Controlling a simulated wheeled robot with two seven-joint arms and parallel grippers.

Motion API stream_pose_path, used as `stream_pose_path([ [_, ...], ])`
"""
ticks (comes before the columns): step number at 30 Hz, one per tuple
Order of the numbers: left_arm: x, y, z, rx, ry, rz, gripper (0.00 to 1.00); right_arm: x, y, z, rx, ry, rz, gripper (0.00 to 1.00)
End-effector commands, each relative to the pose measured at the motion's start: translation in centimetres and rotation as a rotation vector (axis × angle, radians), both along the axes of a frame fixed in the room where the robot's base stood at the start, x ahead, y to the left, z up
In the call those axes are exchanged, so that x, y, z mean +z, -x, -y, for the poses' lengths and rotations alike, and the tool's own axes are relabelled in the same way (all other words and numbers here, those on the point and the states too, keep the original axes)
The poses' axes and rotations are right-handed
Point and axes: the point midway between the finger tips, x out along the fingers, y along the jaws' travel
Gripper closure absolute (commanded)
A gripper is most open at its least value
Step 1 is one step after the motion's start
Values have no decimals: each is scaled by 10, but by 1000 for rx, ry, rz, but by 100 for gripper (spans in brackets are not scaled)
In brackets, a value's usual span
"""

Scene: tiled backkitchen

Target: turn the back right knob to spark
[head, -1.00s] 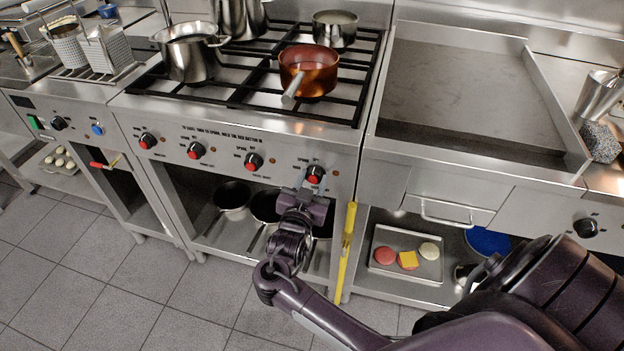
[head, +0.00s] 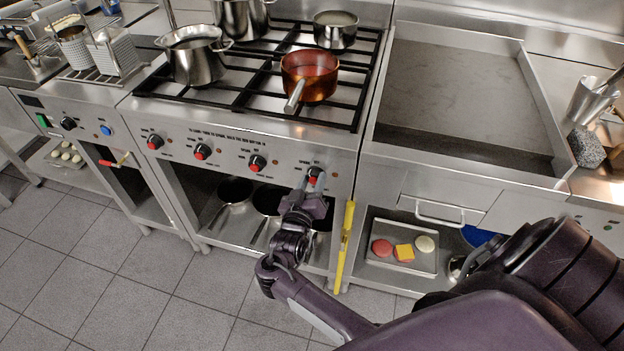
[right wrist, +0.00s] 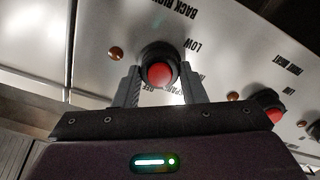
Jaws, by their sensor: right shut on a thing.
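The back right knob (head: 315,173) is the rightmost one on the stove's front panel, black with a red button. The right wrist view shows this knob (right wrist: 160,72) below the printed "BACK RIGH…" label. My right gripper (head: 310,185) is at the knob from below and in front. In the right wrist view my right gripper (right wrist: 161,88) has one finger on each side of the knob and is shut on it. The fingers hide part of the knob and some of the lettering, so its exact setting is unclear. My left gripper is out of view.
Other red-buttoned knobs (head: 257,163) sit to the left on the same panel. A copper pan (head: 310,80) stands on the grate, its handle toward the front. A yellow upright bar (head: 345,245) stands right of my gripper. Pans (head: 235,192) sit on the shelf below.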

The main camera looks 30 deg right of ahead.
Motion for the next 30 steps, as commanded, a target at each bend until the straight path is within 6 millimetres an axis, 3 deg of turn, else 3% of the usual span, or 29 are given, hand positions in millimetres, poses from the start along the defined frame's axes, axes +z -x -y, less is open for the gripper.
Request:
stream_pose_path([
  [15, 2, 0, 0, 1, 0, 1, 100, 1, -1, 0, 1, 15, -13, 85],
  [16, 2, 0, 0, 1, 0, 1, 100, 1, -1, 0, 1, 15, -13, 59],
  [20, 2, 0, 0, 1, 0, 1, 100, 1, -1, 0, 1, 14, -14, 42],
  [30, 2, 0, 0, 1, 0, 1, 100, 0, 0, 0, 0, 14, -15, 41],
])
